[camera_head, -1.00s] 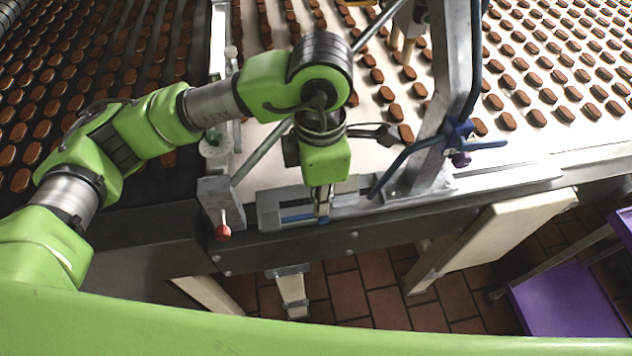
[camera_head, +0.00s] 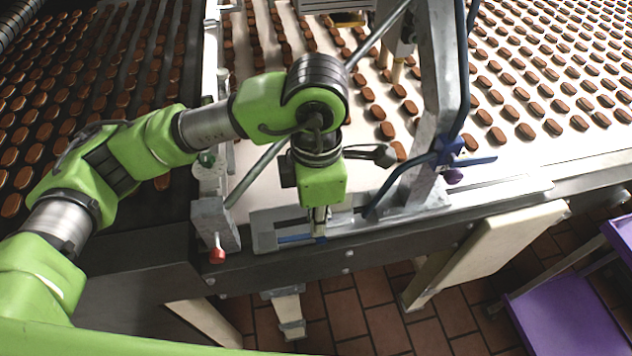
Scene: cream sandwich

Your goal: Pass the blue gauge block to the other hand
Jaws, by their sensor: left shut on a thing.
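The blue gauge block (camera_head: 295,239) shows as a thin blue bar lying low along the grey metal edge of the conveyor. My left gripper (camera_head: 319,226) points down at the right end of the bar and is shut on it. The fingers hide part of that end. The block is over or on the metal bracket; I cannot tell if it touches it. My right gripper is not in view.
A grey metal frame (camera_head: 440,110) with blue tubes and a blue clamp (camera_head: 447,150) stands just right of my gripper. A red knob (camera_head: 217,256) is at the left. Rows of biscuits fill the belts behind. A purple cart (camera_head: 565,315) stands at the right.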

